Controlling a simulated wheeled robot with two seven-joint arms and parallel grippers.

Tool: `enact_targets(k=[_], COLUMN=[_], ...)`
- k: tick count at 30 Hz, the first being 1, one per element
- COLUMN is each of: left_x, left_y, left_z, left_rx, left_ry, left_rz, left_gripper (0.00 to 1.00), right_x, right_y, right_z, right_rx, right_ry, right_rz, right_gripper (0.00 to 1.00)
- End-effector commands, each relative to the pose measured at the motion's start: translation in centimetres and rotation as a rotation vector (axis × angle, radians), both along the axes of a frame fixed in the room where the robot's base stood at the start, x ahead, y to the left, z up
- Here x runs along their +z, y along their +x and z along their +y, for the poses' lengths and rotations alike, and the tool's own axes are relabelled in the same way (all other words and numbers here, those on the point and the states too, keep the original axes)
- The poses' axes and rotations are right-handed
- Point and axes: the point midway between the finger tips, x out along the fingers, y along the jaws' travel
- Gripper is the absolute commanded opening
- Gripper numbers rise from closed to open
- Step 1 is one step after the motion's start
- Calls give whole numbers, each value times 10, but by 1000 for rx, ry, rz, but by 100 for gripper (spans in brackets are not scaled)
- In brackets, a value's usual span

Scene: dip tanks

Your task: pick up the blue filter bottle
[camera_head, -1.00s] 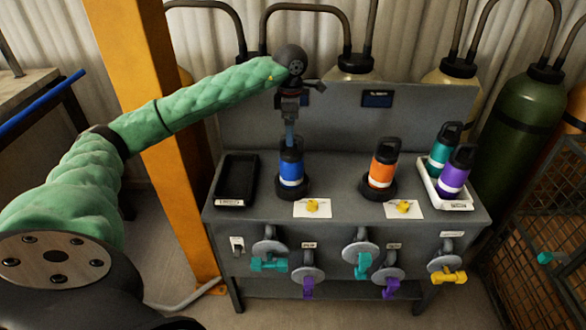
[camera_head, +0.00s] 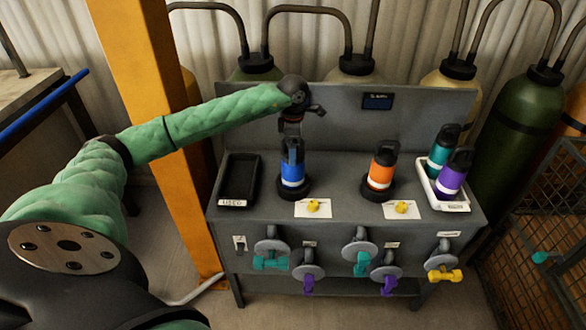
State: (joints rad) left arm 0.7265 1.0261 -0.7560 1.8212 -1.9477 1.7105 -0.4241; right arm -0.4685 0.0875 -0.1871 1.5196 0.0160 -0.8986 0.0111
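The blue filter bottle (camera_head: 292,172), with a white band, stands upright in a round black base at the left of the grey bench. My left arm reaches in from the left, and its gripper (camera_head: 292,143) points down at the top of this bottle. The fingers overlap the bottle's dark cap in the picture. They are too small and dark to tell whether they are open or shut on it. My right gripper is not in view.
An orange bottle (camera_head: 382,170) stands in another base to the right. A white tray (camera_head: 456,206) holds a teal bottle (camera_head: 442,150) and a purple bottle (camera_head: 455,174). A black tray (camera_head: 238,203) at the left is empty. Valves with coloured handles line the bench front.

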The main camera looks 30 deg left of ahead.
Motion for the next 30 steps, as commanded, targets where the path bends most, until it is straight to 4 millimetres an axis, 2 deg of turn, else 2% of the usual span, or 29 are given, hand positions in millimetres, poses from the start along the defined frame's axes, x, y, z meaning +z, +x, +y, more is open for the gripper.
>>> enact_targets(k=[7,8,18,21,30], left_x=[-2,-2,-1,0,3], left_y=[0,0,0,0,0], left_z=[0,0,0,0,0], left_rx=[0,0,0,0,0], left_ry=[0,0,0,0,0], left_rz=[0,0,0,-1,-1], left_gripper=[98,94,27,10,10], right_x=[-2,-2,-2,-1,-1], right_y=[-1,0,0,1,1], right_z=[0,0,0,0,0], right_rx=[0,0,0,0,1], right_ry=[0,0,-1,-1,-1], right_rz=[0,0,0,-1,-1], right_gripper=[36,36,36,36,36])
